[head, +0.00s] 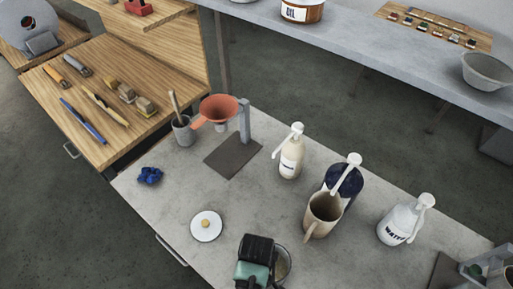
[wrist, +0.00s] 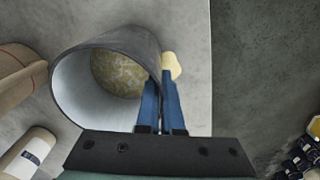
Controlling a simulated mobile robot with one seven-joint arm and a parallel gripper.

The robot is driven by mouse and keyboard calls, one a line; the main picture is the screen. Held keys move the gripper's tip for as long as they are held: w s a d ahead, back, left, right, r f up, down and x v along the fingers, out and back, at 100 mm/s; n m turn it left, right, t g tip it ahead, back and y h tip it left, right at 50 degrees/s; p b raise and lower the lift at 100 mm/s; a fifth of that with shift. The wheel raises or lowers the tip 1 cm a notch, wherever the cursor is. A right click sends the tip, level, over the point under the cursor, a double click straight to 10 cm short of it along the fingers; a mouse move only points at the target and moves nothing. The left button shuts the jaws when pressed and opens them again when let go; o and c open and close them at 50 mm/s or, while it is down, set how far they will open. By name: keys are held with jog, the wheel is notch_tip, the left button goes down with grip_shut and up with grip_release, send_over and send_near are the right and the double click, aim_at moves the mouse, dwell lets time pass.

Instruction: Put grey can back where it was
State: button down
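The grey can (wrist: 105,45) is large in the wrist view, its open mouth turned toward the camera. Its inside is pale, with a mottled yellowish bottom. The blue fingers of my gripper (wrist: 161,95) are close together at the can's right wall, one on the inner side and one on the outer, and seem to pinch the rim. In the head view my gripper (head: 258,262) is at the front of the grey table, and the can (head: 283,264) shows partly behind it on the right. Whether the can touches the table is hidden.
On the grey table (head: 180,200) stand a beige mug (head: 322,215), pump bottles (head: 291,160) (head: 403,222), a dark blue container (head: 344,180) and a funnel stand (head: 245,122). A white lid (head: 206,227) and a blue crumpled cloth (head: 149,176) lie left of my gripper, with bare table between.

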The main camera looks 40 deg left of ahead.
jog(key=shift+f, duration=0.35)
jog(key=c, duration=1.5)
grip_release()
jog(key=shift+f, duration=0.15)
jog(key=o, duration=0.4)
